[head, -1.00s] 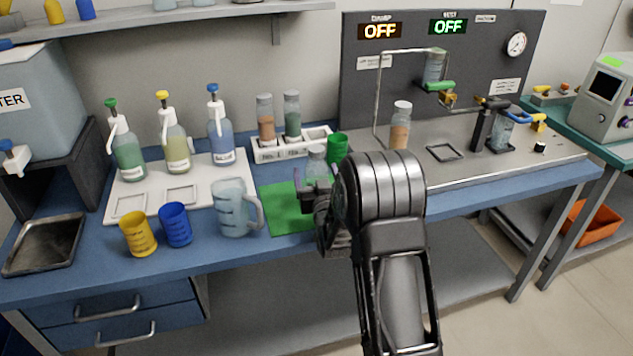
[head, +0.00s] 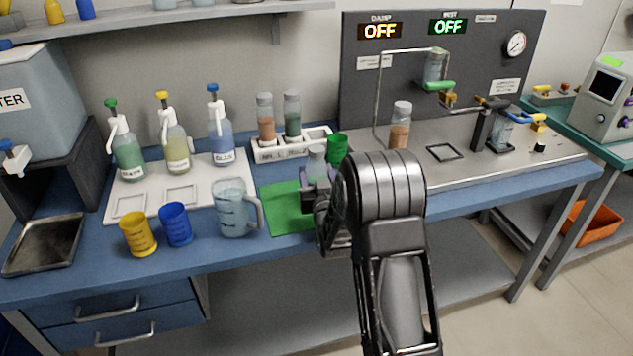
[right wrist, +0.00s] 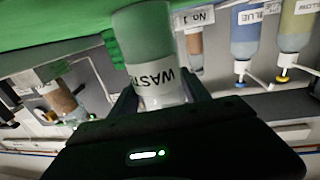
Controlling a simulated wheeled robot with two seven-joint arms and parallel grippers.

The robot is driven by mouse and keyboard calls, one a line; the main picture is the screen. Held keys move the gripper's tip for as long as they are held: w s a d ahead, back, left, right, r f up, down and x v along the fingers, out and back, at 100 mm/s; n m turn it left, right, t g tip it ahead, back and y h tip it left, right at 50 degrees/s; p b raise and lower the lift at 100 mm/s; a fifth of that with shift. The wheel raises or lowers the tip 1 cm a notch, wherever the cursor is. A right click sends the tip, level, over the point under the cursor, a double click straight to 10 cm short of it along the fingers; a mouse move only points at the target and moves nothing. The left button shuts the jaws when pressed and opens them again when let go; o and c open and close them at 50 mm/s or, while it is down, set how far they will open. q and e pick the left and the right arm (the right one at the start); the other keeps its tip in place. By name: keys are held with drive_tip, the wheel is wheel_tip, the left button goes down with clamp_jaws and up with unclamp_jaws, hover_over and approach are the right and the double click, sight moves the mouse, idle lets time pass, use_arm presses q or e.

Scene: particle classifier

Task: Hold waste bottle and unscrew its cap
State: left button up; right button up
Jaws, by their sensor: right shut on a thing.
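The waste bottle (head: 316,160) stands upright on the green mat (head: 280,212), its grey top showing above my right gripper (head: 320,184). In the right wrist view, which is upside down, the bottle (right wrist: 150,40) with its "WASTE" label lies between the two fingers of the gripper (right wrist: 162,95). The right gripper is shut on the bottle's body. The gripper's dark housing hides the bottle's top end in that view. My left gripper is not in view.
A green cup (head: 337,148) stands close behind the bottle. A clear measuring jug (head: 232,212) stands to the left, with blue (head: 175,225) and yellow (head: 138,234) cups beyond it. A white rack (head: 268,154) holds two vials behind. The mat's front-left part is clear.

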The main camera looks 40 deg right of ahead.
sight(316, 147)
wheel_tip(316, 147, up, 10)
drive_tip(key=shift+r, duration=0.1)
idle(0.5)
idle(0.4)
drive_tip(key=o, duration=0.9)
clamp_jaws()
